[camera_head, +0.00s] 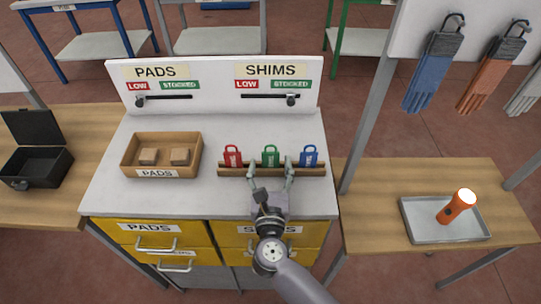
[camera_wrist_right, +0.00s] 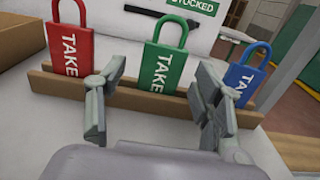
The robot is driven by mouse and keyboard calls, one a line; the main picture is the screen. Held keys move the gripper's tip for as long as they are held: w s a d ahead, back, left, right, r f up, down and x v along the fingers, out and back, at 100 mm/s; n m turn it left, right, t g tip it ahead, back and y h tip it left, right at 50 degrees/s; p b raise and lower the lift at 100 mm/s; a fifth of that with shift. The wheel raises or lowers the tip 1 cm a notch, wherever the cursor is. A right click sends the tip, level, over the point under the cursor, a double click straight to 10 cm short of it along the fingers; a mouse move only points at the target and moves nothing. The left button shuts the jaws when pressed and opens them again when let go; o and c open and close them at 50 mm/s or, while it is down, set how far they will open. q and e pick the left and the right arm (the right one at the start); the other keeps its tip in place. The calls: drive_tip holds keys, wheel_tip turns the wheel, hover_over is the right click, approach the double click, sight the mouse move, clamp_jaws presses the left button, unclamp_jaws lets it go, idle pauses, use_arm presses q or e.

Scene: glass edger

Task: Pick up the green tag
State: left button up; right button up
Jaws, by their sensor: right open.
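The green tag (camera_head: 270,155) stands upright in a wooden rack (camera_head: 232,171), between a red tag (camera_head: 232,156) and a blue tag (camera_head: 309,156). In the right wrist view the green tag (camera_wrist_right: 166,65) shows the word TAKE and a loop on top. My right gripper (camera_head: 271,172) is open in front of the rack, its fingers apart on either side of the green tag as seen from the wrist. The fingers (camera_wrist_right: 158,112) appear short of the tag, and I see no contact. The tag's lower end is hidden by the rack's front strip. My left gripper is not in view.
A wooden box of pads (camera_head: 128,160) stands left on the grey top. A sign board (camera_head: 215,73) rises behind the rack. At right, a table holds a metal tray (camera_head: 420,225) with an orange flashlight (camera_head: 456,207). An open black case (camera_head: 38,165) is at left.

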drive_tip(key=shift+w, duration=1.45)
drive_tip(key=shift+s, duration=0.1)
drive_tip(key=shift+c, duration=0.2)
drive_tip(key=shift+c, duration=0.7)
drive_tip(key=c, duration=0.8)
drive_tip(key=shift+p, duration=0.3)
